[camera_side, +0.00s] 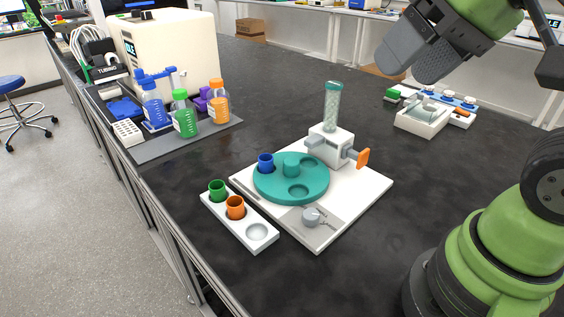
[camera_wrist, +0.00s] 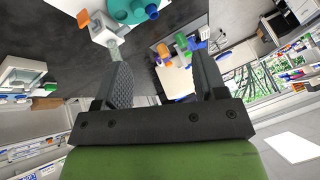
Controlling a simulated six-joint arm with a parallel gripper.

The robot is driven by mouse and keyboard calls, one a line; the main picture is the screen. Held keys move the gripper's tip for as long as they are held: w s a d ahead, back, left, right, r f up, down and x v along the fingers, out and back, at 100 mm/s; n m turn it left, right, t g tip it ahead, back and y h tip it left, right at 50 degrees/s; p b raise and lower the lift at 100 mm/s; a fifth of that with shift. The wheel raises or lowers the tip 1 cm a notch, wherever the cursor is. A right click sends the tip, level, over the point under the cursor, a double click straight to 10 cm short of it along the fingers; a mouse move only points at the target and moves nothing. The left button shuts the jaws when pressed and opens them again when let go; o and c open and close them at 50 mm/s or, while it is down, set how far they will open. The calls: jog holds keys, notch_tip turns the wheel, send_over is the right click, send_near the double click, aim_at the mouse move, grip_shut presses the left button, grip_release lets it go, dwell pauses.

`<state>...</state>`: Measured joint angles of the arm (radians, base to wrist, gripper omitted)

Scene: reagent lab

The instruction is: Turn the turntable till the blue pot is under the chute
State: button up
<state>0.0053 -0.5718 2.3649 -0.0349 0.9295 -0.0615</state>
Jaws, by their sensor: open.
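A teal turntable (camera_side: 318,186) with a raised centre hub sits on a white base plate (camera_side: 370,192). The blue pot (camera_side: 265,163) stands in a seat at the turntable's left side, away from the chute. An empty seat shows at the front of the turntable. The chute (camera_side: 333,107) is a clear tube with a teal top on a white housing (camera_side: 322,140) behind the turntable, with an orange handle (camera_side: 363,158). My gripper (camera_side: 405,62) is open and empty, high above the bench at upper right. The wrist view shows the turntable (camera_wrist: 122,10), blue pot (camera_wrist: 152,11) and chute (camera_wrist: 115,48) upside down.
A white rack (camera_side: 235,228) holds a green pot (camera_side: 217,190) and an orange pot (camera_side: 235,207), with one empty seat. A grey knob (camera_side: 312,215) sits at the plate's front. Bottles (camera_side: 184,115) stand at left; a white tray (camera_side: 422,120) lies at right.

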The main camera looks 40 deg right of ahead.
jog(key=w+d+f+n+g, duration=0.1)
jog(key=w+n+g, duration=0.1)
jog(key=w, duration=0.7)
jog(key=n+g+h, duration=0.2)
jog(key=n+g, duration=0.2)
send_over(291, 161)
notch_tip(291, 161, down, 17)
jog(key=shift+f, duration=0.1)
notch_tip(291, 161, down, 10)
jog(key=shift+r, duration=0.1)
jog(key=shift+c, duration=0.2)
grip_shut()
